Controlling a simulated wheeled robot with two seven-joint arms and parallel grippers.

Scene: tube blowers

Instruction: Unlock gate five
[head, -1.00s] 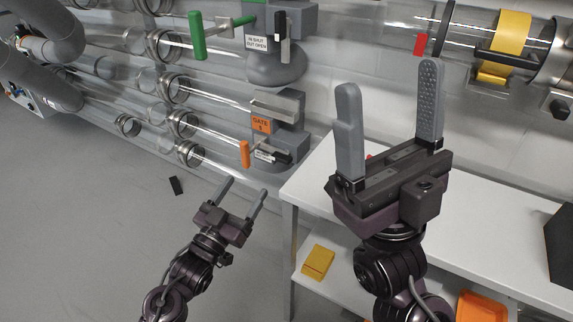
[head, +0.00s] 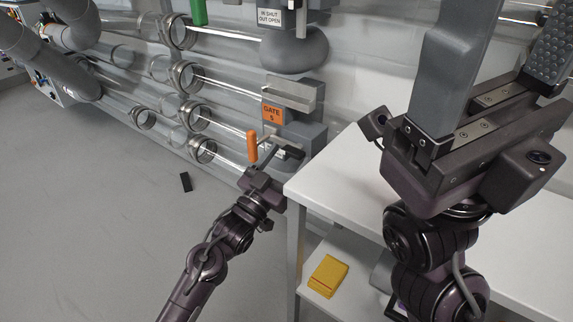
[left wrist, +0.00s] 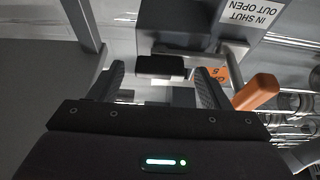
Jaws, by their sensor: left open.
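Gate five carries an orange label (head: 273,114) on its grey housing. An orange handle (head: 252,146) stands upright on the left of that housing. A black block (head: 289,150) sits on the gate's lower front; it also shows in the left wrist view (left wrist: 160,66). My left gripper (head: 272,157) is at the gate, open, just right of the orange handle. In the left wrist view its fingers lie either side of the black block, with a gap on each side. The orange handle (left wrist: 257,92) is outside the right finger there. My right gripper (head: 500,35) is open and empty, close to the camera.
A white table (head: 345,180) stands right of the gate, its corner close to my left gripper. A yellow object (head: 328,276) lies on its lower shelf. Another gate with a green handle (head: 198,12) is above. Clear tubes run left. A small black piece (head: 186,181) lies on the floor.

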